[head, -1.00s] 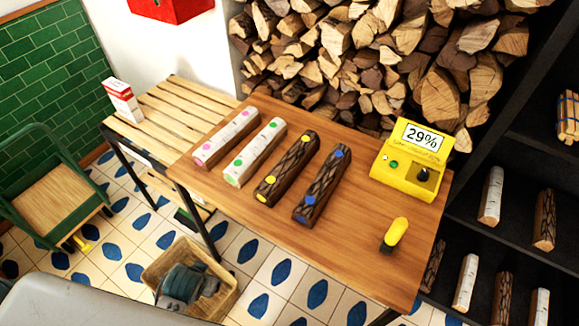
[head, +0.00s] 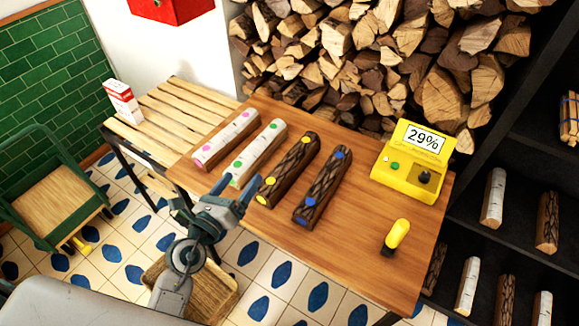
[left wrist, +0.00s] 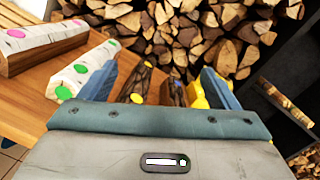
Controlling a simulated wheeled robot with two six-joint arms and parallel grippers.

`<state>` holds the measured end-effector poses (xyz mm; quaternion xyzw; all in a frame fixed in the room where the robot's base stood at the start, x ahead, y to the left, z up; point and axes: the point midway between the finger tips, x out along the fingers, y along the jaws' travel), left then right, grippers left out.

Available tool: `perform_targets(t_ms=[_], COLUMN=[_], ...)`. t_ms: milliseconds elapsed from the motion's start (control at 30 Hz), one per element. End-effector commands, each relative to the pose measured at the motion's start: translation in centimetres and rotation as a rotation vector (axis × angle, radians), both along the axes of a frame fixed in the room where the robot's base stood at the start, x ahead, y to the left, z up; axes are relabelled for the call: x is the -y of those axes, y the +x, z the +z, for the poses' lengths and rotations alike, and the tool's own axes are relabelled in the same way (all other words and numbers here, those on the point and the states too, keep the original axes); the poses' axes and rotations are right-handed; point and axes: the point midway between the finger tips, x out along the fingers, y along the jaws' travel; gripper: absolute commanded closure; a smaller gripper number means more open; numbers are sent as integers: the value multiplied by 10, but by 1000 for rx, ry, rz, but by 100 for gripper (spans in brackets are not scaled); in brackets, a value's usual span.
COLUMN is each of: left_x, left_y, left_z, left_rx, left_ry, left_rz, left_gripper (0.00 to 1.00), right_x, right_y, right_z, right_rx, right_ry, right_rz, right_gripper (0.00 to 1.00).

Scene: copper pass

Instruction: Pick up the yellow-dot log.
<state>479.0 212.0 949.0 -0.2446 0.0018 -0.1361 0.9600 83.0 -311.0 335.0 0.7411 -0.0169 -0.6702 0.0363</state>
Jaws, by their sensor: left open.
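The yellow-dot log (head: 288,168) is dark-barked and lies on the wooden table, between the white green-dot log (head: 256,153) and the dark blue-dot log (head: 322,187). My left gripper (head: 238,190) is open and empty at the table's front edge, close to the near ends of the green-dot and yellow-dot logs. In the left wrist view the yellow-dot log (left wrist: 142,82) shows between the two blue fingers, with the blue-dot log beside it; their lower parts are hidden by the gripper body. My right gripper is not in view.
A white pink-dot log (head: 227,138) lies at the table's left. A yellow moisture meter (head: 405,178) reading 29% and a yellow handled tool (head: 396,237) are on the right. A slatted bench (head: 180,112) adjoins the wooden table (head: 360,265). Dark shelves with logs stand at right.

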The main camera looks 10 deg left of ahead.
Motion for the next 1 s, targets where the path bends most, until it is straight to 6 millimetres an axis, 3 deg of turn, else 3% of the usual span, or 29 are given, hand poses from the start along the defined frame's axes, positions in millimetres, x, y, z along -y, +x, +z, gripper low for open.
perform_targets(t_ms=[100, 300, 433, 700, 1000], left_x=[14, 14, 15, 28, 36], left_y=[4, 1, 7, 42, 69], left_z=[-43, -90, -101, -116, -121], left_rx=[-109, -246, -274, -274, -273], left_ry=[282, 558, 604, 604, 602], left_rz=[-89, -165, -177, -177, -178], left_gripper=[16, 16, 16, 16, 16], right_x=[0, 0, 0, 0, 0], right_y=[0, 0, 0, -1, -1], right_z=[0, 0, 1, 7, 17], right_rx=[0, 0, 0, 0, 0], right_ry=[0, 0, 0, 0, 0], right_rz=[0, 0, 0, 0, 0], right_gripper=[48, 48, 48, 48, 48])
